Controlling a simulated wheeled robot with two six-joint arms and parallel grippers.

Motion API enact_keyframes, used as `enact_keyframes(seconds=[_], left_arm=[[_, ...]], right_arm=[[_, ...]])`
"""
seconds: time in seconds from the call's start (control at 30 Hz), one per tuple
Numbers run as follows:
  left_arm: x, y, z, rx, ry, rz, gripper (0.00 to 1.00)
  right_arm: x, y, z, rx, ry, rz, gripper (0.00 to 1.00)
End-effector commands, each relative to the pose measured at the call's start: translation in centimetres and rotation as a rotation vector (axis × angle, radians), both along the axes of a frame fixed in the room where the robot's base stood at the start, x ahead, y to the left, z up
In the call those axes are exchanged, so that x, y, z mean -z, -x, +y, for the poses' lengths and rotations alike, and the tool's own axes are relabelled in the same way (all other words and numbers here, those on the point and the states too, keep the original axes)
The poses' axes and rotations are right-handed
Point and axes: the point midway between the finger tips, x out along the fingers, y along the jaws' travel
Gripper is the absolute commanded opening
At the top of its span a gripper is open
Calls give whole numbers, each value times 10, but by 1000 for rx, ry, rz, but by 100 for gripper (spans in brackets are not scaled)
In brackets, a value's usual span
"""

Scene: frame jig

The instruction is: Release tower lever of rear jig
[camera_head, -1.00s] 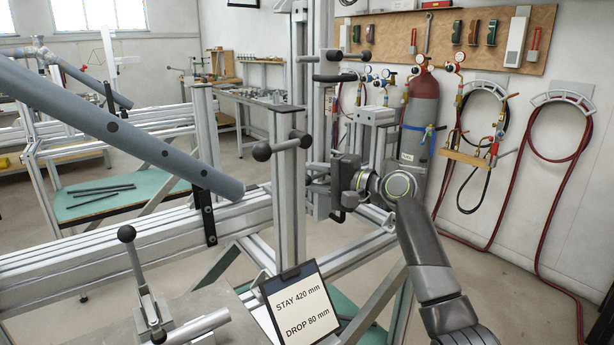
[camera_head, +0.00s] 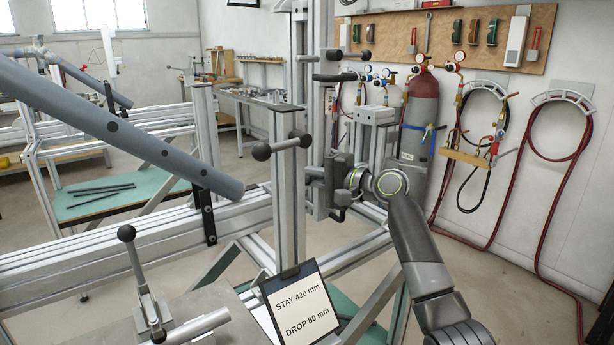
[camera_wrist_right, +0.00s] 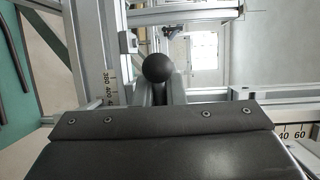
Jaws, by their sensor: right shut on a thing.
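In the head view my right gripper (camera_head: 326,186) is at the side of the upright aluminium tower (camera_head: 318,110), beyond the front post. In the right wrist view its two fingers (camera_wrist_right: 160,92) are closed around a lever with a black ball knob (camera_wrist_right: 157,68). The knob sticks out past the fingertips, and most of the lever is hidden between them. In the head view the gripped lever is largely hidden by the gripper. My left gripper is in neither view.
A post with a black-knobbed bar (camera_head: 282,147) stands in front of the tower. A grey tube (camera_head: 120,130) slants across the left. A sign (camera_head: 300,305) reads "STAY 420 mm, DROP 80 mm". Open floor lies at the right.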

Motion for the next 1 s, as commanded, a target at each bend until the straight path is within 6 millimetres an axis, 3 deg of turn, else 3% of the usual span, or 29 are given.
enact_keyframes(seconds=[0.37, 1.0], left_arm=[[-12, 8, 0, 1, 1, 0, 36], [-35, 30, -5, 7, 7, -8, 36]], right_arm=[[-9, 0, 0, -1, -80, 57, 0], [-30, -5, -6, 0, -441, 296, 0]])
